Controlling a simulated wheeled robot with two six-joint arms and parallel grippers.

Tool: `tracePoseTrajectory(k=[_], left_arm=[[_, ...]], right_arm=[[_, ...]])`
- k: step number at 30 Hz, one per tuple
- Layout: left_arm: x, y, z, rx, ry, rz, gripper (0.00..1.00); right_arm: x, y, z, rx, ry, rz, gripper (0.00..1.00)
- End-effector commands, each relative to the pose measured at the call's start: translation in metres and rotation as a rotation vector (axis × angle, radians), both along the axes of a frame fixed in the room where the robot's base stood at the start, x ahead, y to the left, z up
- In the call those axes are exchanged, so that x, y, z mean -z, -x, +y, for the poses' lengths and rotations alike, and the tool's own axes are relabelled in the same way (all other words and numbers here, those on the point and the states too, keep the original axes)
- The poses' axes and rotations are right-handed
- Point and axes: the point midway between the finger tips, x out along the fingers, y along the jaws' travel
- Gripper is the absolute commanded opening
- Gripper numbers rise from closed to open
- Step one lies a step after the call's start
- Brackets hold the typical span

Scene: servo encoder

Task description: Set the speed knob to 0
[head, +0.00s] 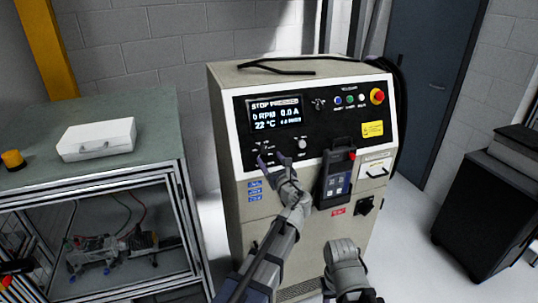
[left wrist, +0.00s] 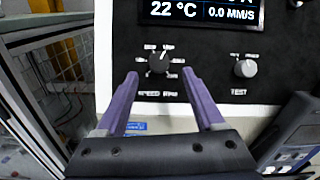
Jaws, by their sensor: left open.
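The speed knob (left wrist: 158,62) is a small dark dial with a pale pointer mark, ringed by tick labels above the word SPEED. Its pointer seems to aim up and to the right; the numbers are too small to read. My left gripper (left wrist: 157,80) is open, its two purple fingers on either side below the knob and apart from it. In the head view my left gripper (head: 272,160) is in front of the lower left of the black panel (head: 330,105). The fingers of my right gripper do not show.
A grey TEST knob (left wrist: 245,68) is to the right. The display (head: 275,113) shows 0 RPM and 22 °C. A handheld device (head: 337,178) hangs on the cabinet front, right of my left gripper. A red stop button (head: 377,96) is at the upper right.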

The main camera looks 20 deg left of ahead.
Motion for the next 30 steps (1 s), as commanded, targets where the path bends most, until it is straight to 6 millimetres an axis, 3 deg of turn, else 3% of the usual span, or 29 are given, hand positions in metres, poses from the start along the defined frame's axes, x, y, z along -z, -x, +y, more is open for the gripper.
tracePoseTrajectory(k=[7,20,30], left_arm=[[0.000,-0.028,0.018,0.000,0.002,-0.001,0.70],[0.000,-0.034,0.023,0.000,0.002,0.000,0.70],[0.000,-0.034,0.023,0.000,0.002,0.000,0.33]], right_arm=[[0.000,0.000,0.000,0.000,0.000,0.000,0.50],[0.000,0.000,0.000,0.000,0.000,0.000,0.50],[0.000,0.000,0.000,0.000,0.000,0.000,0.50]])
